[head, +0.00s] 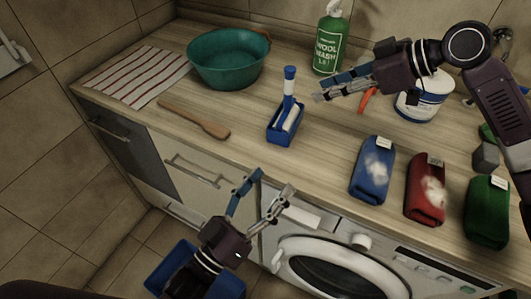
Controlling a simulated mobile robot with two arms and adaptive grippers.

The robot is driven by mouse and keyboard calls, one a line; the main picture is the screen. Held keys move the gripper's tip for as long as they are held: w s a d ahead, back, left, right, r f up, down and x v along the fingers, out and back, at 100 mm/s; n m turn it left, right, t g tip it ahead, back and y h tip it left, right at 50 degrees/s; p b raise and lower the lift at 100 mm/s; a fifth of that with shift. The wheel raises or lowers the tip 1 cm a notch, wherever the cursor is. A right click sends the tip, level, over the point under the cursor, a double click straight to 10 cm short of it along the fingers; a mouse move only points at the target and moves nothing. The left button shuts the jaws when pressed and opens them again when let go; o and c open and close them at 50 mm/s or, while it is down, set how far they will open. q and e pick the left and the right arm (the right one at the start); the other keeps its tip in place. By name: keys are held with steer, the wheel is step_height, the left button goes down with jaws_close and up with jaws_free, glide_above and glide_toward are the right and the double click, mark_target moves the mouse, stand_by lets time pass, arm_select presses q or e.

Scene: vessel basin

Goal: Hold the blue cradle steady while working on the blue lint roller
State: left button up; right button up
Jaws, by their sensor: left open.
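The blue cradle (272,132) stands on the wooden counter near its front edge. The blue lint roller (290,73) is upright at the cradle, with its blue-capped end above a pale section; its lower part is partly hidden by the cradle. My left gripper (273,180) is open and empty in front of the cabinets, below the cradle and apart from it. My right gripper (317,93) reaches in from the right, its fingertips just right of the lint roller with a small apparent gap. I cannot tell how far its fingers are apart.
A teal basin (228,65), striped towel (132,76) and wooden brush (195,118) lie left. A green wool wash bottle (330,42) and white tub (424,101) stand behind. Folded blue (371,180), red (425,200) and green (487,220) cloths lie right. A washing machine (340,262) is below.

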mark_target(278, 133)
arm_select(q)
steer(key=w+y, duration=0.1)
steer(key=w, duration=0.1)
steer(key=w+y, duration=0.3)
steer(key=w, duration=0.1)
steer(key=shift+w+a+r+m+y, duration=0.2)
steer(key=shift+w+r+m+y, duration=0.05)
steer(key=shift+m+y, duration=0.15)
steer(key=shift+w+a+y, duration=0.35)
steer(key=shift+w+y, duration=0.35)
steer(key=shift+x, duration=3.9)
steer(key=shift+a+f, duration=0.1)
steer(key=shift+f, duration=0.1)
steer(key=shift+c, duration=0.6)
steer(key=c, duration=1.1)
arm_select(e)
steer(key=shift+o, duration=0.4)
